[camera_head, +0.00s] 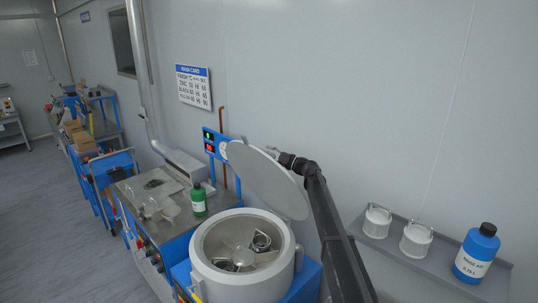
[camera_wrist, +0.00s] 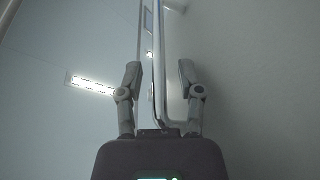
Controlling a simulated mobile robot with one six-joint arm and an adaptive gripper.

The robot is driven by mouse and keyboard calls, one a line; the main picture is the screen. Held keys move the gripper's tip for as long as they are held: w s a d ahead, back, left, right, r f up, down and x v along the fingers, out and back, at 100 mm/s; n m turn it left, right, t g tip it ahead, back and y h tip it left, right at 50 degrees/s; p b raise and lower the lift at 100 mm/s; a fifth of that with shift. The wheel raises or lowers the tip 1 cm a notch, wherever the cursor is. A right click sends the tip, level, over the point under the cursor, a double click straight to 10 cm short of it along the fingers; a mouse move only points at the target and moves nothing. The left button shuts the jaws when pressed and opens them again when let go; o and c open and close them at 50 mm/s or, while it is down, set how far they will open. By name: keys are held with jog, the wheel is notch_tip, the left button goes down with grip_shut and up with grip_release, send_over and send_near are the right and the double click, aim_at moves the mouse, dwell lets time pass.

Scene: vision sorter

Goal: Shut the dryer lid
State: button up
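The dryer lid (camera_head: 262,178) is a round grey disc, tilted steeply up above the dryer (camera_head: 243,283). The dryer is a round white tub, open at the top. Inside it, a rotor with metal parts shows. My gripper (camera_head: 277,154) is at the upper right of the lid, partly hidden by it. In the wrist view, my gripper (camera_wrist: 160,70) has its two fingers apart. A thin, pale upright edge, likely the lid (camera_wrist: 160,45), runs between them. A gap shows on each side, so the fingers do not appear closed on it.
A green bottle (camera_head: 199,200) stands on the bench left of the dryer. A blue control box (camera_head: 215,145) is behind it. At the right, a grey shelf (camera_head: 425,264) holds two white pots (camera_head: 377,221) and a blue bottle (camera_head: 477,253). Wall stands close behind.

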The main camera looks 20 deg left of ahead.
grip_shut()
jog(key=shift+d, duration=0.1)
jog(key=shift+s+a+f, duration=0.25)
jog(key=shift+s, duration=0.35)
jog(key=s+a+f+n+h+b, duration=0.1)
jog(key=s+a+f+n+b, duration=0.15)
jog(key=s+f, duration=0.2)
jog(key=s+a+f+n+g+h+b, duration=0.1)
jog(key=s+a+f+n+b, duration=0.15)
jog(key=s, duration=0.35)
jog(key=s+a+f+n+b, duration=0.2)
jog(key=s+f+b, duration=0.2)
jog(key=s+f, duration=0.15)
jog(key=s+a+f+n+h+b, duration=0.1)
jog(key=s+a+f+n+b, duration=0.1)
jog(key=s+f+b, duration=0.3)
jog(key=s+a+f+n+h+b, duration=0.1)
jog(key=s+f+b, duration=0.4)
jog(key=f+b, duration=0.8)
notch_tip(320, 180, down, 3)
jog(key=shift+a+f+n+t+b, duration=0.2)
jog(key=shift+a+n+t+b, duration=0.1)
jog(key=shift+a+n, duration=0.3)
jog(key=shift+s+d, duration=0.1)
jog(key=shift+d, duration=0.1)
